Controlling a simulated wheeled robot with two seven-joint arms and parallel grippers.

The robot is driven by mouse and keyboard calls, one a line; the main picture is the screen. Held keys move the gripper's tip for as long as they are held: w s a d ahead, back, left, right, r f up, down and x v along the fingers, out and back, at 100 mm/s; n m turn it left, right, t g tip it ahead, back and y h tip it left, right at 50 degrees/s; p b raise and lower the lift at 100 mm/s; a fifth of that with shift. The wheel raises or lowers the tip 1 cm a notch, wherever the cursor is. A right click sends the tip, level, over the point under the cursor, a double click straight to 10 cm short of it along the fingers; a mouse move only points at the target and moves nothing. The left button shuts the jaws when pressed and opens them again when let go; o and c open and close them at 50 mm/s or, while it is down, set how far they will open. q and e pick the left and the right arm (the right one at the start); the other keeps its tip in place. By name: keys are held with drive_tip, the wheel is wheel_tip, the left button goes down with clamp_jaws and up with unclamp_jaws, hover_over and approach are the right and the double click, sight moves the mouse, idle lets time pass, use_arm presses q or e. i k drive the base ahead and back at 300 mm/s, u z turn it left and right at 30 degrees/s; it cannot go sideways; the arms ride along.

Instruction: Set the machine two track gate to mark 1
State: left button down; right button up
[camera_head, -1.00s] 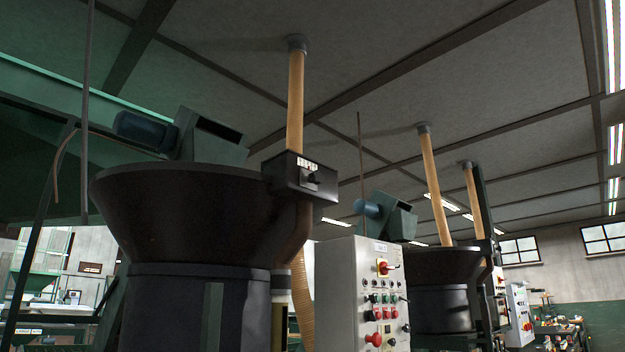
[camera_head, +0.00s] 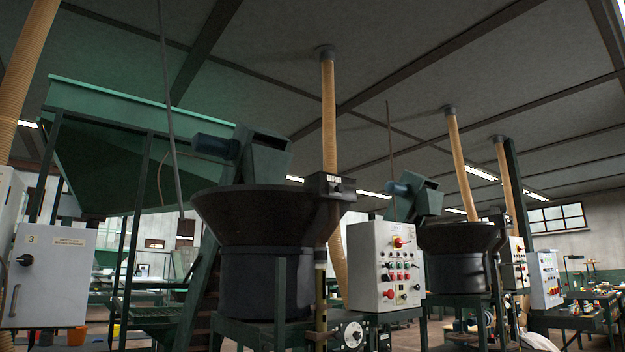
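A dark gate box (camera_head: 330,186) with a pale strip of marks and a small black knob sits at the upper right rim of the nearer black hopper (camera_head: 262,217). A tan hose (camera_head: 328,115) comes down from the ceiling to it. The marks are too small to read, so I cannot tell the setting. A similar hopper (camera_head: 460,238) with its own hose (camera_head: 459,165) stands farther right. I cannot read a machine number on either one. Neither of my grippers is in view.
A white control panel (camera_head: 386,267) with red and green buttons stands right of the nearer hopper. A grey cabinet (camera_head: 50,275) labelled 3 is at the left edge. A green overhead structure (camera_head: 120,110) fills the upper left. Green benches (camera_head: 590,318) stand at the right.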

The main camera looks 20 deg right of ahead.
sight(335, 189)
drive_tip(key=z, duration=0.7)
drive_tip(key=i, duration=0.6)
drive_tip(key=z, duration=0.65)
